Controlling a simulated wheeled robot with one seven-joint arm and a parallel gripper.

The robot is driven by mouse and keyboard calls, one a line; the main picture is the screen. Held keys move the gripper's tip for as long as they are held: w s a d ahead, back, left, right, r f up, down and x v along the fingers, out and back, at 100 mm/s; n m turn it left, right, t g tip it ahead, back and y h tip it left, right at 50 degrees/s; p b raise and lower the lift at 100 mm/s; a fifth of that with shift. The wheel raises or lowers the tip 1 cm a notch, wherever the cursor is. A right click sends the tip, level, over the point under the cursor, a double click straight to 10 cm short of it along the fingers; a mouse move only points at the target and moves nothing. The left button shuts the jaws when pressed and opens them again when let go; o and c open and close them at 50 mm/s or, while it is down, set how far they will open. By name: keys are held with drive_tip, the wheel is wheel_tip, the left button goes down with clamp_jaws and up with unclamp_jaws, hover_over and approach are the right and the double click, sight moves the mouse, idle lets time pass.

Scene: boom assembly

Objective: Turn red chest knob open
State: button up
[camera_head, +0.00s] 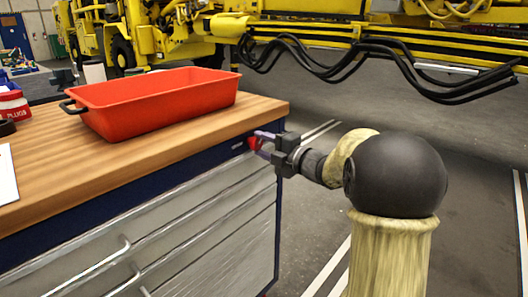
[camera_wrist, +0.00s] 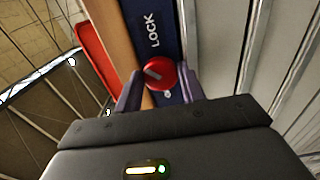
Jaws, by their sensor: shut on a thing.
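The red knob (camera_wrist: 157,76) sits on the dark blue upper strip of the chest, beside the white word LOCK, in the wrist view. A pale mark shows on its face. My gripper (camera_wrist: 160,90) has its two purple fingers on either side of the knob, shut on it. In the head view my gripper (camera_head: 259,141) reaches the chest's upper right corner, and a bit of the red knob (camera_head: 252,143) shows by the fingertips. The chest (camera_head: 190,227) has grey drawers with bar handles, which look closed, and a wooden top.
A red tray (camera_head: 160,112) with dark handles stands on the wooden top (camera_head: 70,172). A red and white container (camera_head: 12,104) and a white sheet (camera_head: 6,175) lie at the left. Yellow machinery with hanging black hoses (camera_head: 370,62) is behind. Floor right of the chest is open.

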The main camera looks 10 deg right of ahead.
drive_tip(key=shift+f, duration=0.1)
drive_tip(key=o, duration=1)
drive_tip(key=shift+c, duration=0.2)
drive_tip(key=p+v, duration=0.2)
drive_tip(key=v, duration=1.5)
drive_tip(key=shift+s+d, duration=0.15)
